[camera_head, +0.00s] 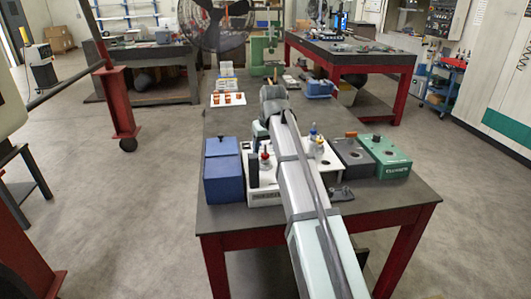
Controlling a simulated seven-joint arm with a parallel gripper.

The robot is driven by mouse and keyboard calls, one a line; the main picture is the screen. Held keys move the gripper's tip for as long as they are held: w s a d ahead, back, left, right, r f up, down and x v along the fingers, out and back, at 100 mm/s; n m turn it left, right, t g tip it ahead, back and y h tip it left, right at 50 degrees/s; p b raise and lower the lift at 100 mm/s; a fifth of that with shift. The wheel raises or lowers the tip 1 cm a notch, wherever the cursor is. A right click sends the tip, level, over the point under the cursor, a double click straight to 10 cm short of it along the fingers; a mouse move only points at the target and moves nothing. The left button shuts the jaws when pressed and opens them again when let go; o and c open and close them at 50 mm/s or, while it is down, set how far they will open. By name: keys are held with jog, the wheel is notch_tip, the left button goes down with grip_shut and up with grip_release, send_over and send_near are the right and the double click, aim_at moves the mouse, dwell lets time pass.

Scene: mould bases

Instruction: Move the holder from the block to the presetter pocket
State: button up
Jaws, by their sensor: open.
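A white block (258,197) stands on the near table and passes behind my arm. A dark upright piece and a small red-topped part (265,153) stand on its left side. A white, blue-topped holder-like piece (314,136) stands on its right side. A dark grey block (352,157) with a round opening and an orange piece at its back edge is to the right. A green block (388,156) with a round opening is beside it. I cannot tell which opening is the presetter pocket. My arm crosses the middle of the view, and its end is hidden behind my own links.
A blue bin (223,170) stands at the left of the white block. A small dark part (341,193) lies near the front. A white tray with orange pieces (228,99) and a blue box (319,88) are farther back. The table's front right corner is bare.

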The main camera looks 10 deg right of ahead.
jog(key=v, duration=1.1)
